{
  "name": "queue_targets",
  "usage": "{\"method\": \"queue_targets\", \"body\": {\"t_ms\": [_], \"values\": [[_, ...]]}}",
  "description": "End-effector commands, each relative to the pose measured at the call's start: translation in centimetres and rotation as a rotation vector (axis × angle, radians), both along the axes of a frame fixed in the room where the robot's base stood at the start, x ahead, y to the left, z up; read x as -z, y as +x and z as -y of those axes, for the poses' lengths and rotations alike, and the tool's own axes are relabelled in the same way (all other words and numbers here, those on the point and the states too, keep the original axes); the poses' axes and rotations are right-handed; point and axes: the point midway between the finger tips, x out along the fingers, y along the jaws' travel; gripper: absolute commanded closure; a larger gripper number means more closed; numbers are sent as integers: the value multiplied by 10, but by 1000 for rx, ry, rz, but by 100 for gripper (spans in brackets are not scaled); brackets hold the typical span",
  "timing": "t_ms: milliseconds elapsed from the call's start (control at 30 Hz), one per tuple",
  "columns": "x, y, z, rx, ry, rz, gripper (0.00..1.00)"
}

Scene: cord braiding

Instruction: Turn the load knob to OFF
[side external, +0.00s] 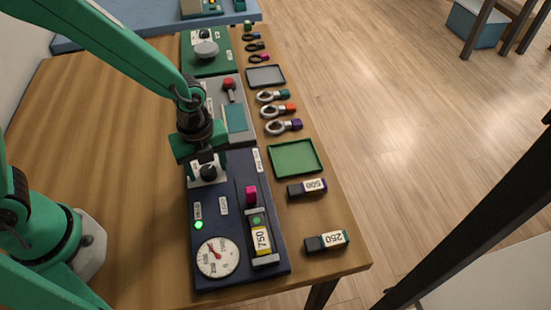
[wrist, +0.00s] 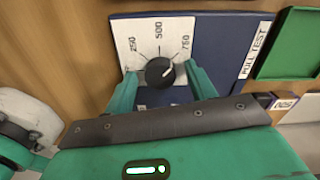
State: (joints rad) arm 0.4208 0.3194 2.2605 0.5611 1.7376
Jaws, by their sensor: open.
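The load knob (wrist: 160,71) is a round black dial on a white plate (wrist: 139,34) marked 250, 500 and 750. Its white pointer line aims up and right, toward 750. The lower left marking is partly hidden by a finger, so I cannot read OFF. My gripper (wrist: 161,75) is open, with one green finger on each side of the knob; whether they touch it is unclear. In the side external view, my gripper (side external: 203,161) is right above the knob (side external: 208,172), on the dark blue pull-test panel (side external: 227,182).
The panel also carries a round gauge (side external: 218,258), a lit green lamp (side external: 198,225), a magenta piece (side external: 251,195) and a 750 block (side external: 261,240). Blocks 500 (side external: 307,188) and 250 (side external: 327,241) and a green tray (side external: 296,159) lie to the right. Wood at left is clear.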

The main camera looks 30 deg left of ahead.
Motion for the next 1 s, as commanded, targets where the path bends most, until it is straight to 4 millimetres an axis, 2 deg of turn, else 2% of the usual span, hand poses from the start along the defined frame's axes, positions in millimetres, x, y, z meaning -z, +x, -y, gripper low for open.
{"method": "queue_targets", "body": {"t_ms": [100,133,333,367,733,1000], "values": [[0,0,0,0,0,0,44],[0,0,0,0,0,0,48],[0,0,0,0,0,0,88],[0,0,0,0,1,-1,89],[0,0,0,-40,1,-1,89],[-1,0,0,-175,0,-1,89]]}}
